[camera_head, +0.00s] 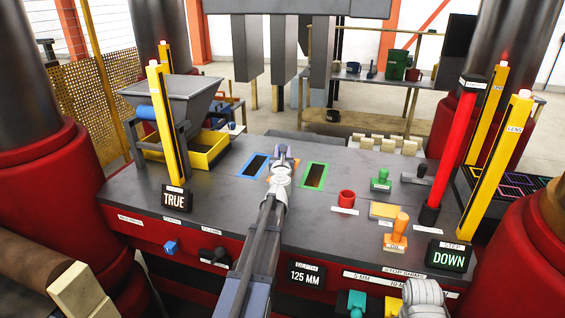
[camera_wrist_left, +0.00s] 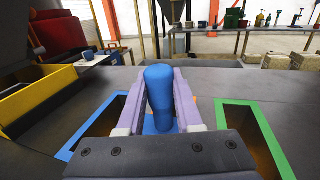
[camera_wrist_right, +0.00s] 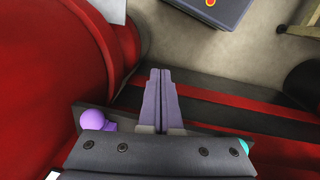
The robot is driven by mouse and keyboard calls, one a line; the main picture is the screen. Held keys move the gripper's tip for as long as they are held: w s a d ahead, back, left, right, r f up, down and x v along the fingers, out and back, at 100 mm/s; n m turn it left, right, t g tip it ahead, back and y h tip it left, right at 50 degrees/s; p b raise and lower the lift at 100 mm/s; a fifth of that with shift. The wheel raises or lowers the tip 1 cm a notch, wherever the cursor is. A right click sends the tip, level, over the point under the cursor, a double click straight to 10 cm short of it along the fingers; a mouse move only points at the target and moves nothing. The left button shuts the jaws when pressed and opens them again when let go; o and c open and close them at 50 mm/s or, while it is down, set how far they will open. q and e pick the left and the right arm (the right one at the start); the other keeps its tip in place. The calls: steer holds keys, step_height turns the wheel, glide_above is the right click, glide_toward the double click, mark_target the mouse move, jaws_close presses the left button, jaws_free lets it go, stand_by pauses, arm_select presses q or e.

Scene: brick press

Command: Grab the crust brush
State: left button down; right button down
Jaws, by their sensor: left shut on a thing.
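My left gripper (camera_head: 284,150) is over the grey press table, between the blue-framed slot (camera_head: 254,164) and the green-framed slot (camera_head: 315,176). In the left wrist view its fingers are shut on an upright, rounded blue handle (camera_wrist_left: 159,88), which appears to be the crust brush. The lower end of the brush is hidden, so I see no bristles. My right gripper (camera_wrist_right: 160,72) shows in the right wrist view with its fingers together and nothing between them, low beside the red press body.
A hopper (camera_head: 172,98) with a yellow tray (camera_head: 208,152) stands at the left of the table. Yellow posts (camera_head: 505,150) rise near the table's sides.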

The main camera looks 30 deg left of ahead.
arm_select(q)
steer(key=shift+r, duration=0.1)
step_height(320, 180, up, 10)
steer(key=p, duration=1)
steer(key=shift+s+a, duration=0.1)
